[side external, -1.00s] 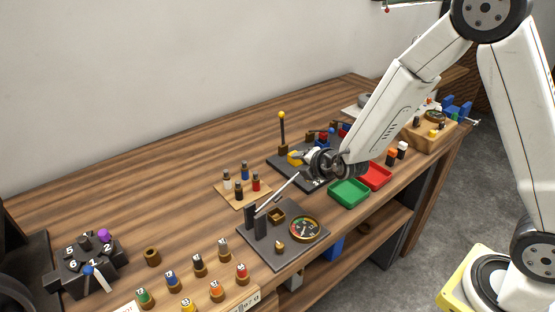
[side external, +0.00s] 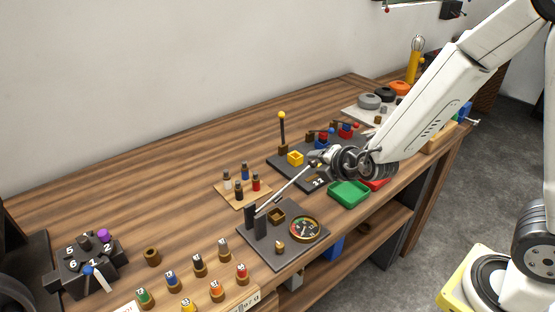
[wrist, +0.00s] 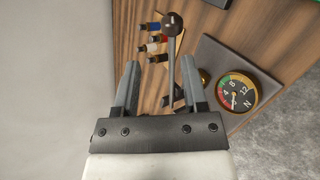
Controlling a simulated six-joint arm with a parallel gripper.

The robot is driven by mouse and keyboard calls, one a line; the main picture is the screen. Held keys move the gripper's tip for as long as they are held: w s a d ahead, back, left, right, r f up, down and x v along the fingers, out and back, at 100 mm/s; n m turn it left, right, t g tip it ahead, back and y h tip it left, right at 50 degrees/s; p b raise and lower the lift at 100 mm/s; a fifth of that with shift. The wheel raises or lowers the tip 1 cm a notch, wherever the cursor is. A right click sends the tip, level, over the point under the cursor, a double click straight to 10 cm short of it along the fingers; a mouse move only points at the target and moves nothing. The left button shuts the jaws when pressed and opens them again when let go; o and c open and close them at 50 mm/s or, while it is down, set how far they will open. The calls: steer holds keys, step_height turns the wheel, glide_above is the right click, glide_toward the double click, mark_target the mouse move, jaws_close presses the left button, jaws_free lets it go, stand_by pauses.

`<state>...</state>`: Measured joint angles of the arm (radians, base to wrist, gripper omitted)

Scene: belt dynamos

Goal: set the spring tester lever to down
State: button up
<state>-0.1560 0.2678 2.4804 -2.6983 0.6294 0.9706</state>
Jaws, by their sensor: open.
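The spring tester is a dark plate (side external: 272,256) with a round gauge (side external: 305,228), a dark upright bracket and a long thin grey lever (side external: 288,188). The lever slants up to the right from the bracket, its upper end close to my gripper in the side view. The wrist view shows the gauge (wrist: 237,93) and the lever (wrist: 171,65) with its dark round knob (wrist: 172,22). My gripper (wrist: 132,66) is open; in that view the lever passes between its fingers, nearer the right one. Contact cannot be told. In the side view the fingers are hard to make out.
A green tray (side external: 349,194) lies right of the tester. A wooden block with small coloured pegs (side external: 242,190) stands behind it. Another dark plate holds a yellow-knobbed post (side external: 282,130) and a yellow block (side external: 295,158). Several numbered pegs stand in front; the left rear table is clear.

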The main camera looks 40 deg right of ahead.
steer(key=shift+s, duration=0.1)
steer(key=shift+r, duration=0.1)
steer(key=c, duration=0.7)
steer(key=shift+w+d+r, duration=0.1)
steer(key=shift+w+d, duration=0.05)
steer(key=shift+w, duration=0.05)
jaws_close()
steer(key=w+d+r+m+g+h, duration=0.2)
steer(key=d+r+m+g+h, duration=0.55)
steer(key=m, duration=0.85)
steer(key=a+r+m+g+y, duration=0.2)
steer(key=a+r+m+y, duration=0.2)
steer(key=a+y, duration=0.3)
steer(key=shift+s+a+r+m, duration=0.15)
steer(key=shift+a+r+m, duration=0.25)
steer(key=shift+a, duration=0.05)
